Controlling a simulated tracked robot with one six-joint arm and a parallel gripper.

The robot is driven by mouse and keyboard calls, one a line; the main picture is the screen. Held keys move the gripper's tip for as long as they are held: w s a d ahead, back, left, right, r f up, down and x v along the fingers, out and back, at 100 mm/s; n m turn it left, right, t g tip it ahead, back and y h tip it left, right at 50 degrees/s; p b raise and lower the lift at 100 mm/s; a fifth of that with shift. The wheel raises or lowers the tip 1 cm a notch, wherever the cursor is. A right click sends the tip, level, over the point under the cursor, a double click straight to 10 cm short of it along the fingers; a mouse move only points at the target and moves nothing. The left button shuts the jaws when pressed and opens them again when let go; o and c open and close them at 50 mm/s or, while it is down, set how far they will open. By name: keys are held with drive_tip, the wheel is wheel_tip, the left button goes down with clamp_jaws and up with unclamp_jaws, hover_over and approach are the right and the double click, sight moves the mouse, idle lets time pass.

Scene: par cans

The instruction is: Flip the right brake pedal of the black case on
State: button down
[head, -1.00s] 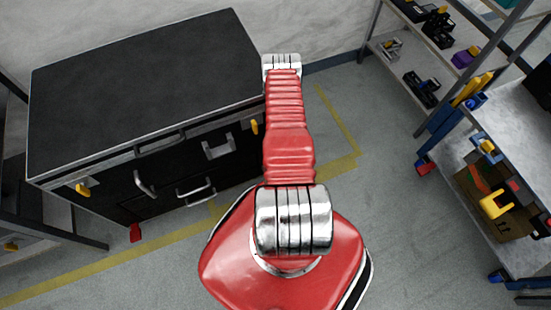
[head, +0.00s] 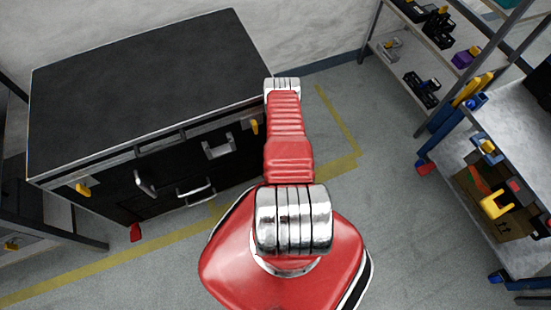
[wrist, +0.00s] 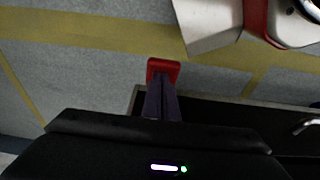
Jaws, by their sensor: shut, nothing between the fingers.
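The black case (head: 150,85) stands on the floor at the left in the head view, with its top, yellow latches and metal handles showing. One red brake pedal (head: 135,232) sticks out low at its left corner. In the wrist view, another red pedal (wrist: 163,68) shows beside the case's grey-edged dark side (wrist: 230,108). My gripper (wrist: 163,80) has its dark fingers together and empty. The fingertips overlap the near part of this pedal in the picture. I cannot tell whether they touch it. The head view hides the gripper and this pedal behind my arm.
A shelf (head: 410,45) with dark items stands at the back right, and a blue-legged workbench (head: 520,110) with boxes below stands at the right. Yellow lines cross the grey floor (head: 400,200), which is open between case and workbench. A wall is behind.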

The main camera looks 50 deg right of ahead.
drive_tip(key=shift+s+a+f, duration=0.15)
drive_tip(key=shift+s+f, duration=0.1)
drive_tip(key=shift+f, duration=0.1)
idle(0.3)
drive_tip(key=shift+s+a+f, duration=0.15)
drive_tip(key=shift+s+f, duration=0.1)
drive_tip(key=shift+f, duration=0.2)
drive_tip(key=shift+s+a+f, duration=0.15)
drive_tip(key=shift+s+f, duration=0.1)
drive_tip(key=shift+f, duration=0.2)
drive_tip(key=shift+s+a+f, duration=0.1)
drive_tip(key=shift+s+f, duration=0.05)
drive_tip(key=shift+f, duration=0.5)
drive_tip(key=shift+s+a+f, duration=0.1)
drive_tip(key=shift+s+f, duration=0.05)
drive_tip(key=shift+f, duration=0.5)
drive_tip(key=s+a+r, duration=0.3)
drive_tip(key=s+r, duration=0.3)
drive_tip(key=r, duration=0.5)
drive_tip(key=shift+s+a+r, duration=0.15)
drive_tip(key=shift+a+r, duration=0.15)
